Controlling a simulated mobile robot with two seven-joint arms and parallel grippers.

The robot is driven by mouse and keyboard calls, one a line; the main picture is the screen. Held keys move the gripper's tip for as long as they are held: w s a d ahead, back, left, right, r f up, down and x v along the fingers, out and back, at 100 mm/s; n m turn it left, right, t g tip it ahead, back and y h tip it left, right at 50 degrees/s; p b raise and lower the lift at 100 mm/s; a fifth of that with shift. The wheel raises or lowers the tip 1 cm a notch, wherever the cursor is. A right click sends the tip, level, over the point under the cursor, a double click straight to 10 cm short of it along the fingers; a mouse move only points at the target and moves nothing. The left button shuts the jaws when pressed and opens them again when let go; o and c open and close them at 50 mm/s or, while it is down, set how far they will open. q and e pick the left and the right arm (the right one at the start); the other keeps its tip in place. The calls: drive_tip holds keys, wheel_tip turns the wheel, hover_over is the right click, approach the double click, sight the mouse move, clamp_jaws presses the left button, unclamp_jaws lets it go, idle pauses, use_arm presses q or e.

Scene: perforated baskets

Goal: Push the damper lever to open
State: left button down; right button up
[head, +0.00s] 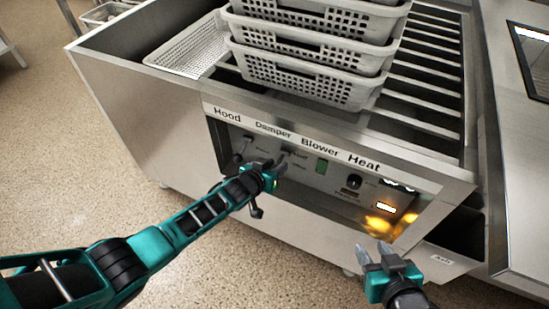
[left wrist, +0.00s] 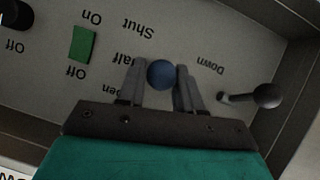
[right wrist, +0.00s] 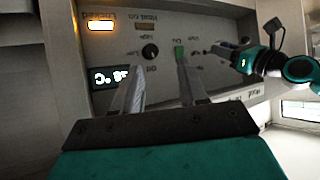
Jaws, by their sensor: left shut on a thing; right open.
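The damper lever's round dark-blue knob (left wrist: 161,74) sits between the two fingers of my left gripper (left wrist: 160,85) in the left wrist view. The fingers are shut on it from both sides. The upside-down labels Shut, Half and a partly hidden Open run left of it; the knob is about level with the space between Half and Open. In the head view my left gripper (head: 275,170) is at the panel under the word Damper, covering most of the lever. My right gripper (head: 376,258) is open and empty, in front of the panel's right end.
The hood lever (left wrist: 265,95) with a black ball stands close beside my left fingers. A green blower switch (head: 322,166) and a black heat knob (head: 354,181) are to the right on the recessed panel. Stacked perforated baskets (head: 305,75) stand above.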

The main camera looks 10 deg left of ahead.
use_arm(q)
drive_tip(key=shift+a+r+g+p, duration=0.1)
drive_tip(key=shift+r+g+p, duration=0.35)
drive_tip(key=shift+p, duration=0.4)
drive_tip(key=shift+f, duration=0.1)
use_arm(e)
drive_tip(key=shift+s+d+r+h, duration=0.3)
drive_tip(key=shift+d+r, duration=0.25)
drive_tip(key=shift+r, duration=0.2)
use_arm(q)
drive_tip(key=shift+g, duration=0.25)
drive_tip(key=c, duration=0.9)
unclamp_jaws()
drive_tip(key=shift+o, duration=0.2)
use_arm(e)
drive_tip(key=shift+r, duration=0.1)
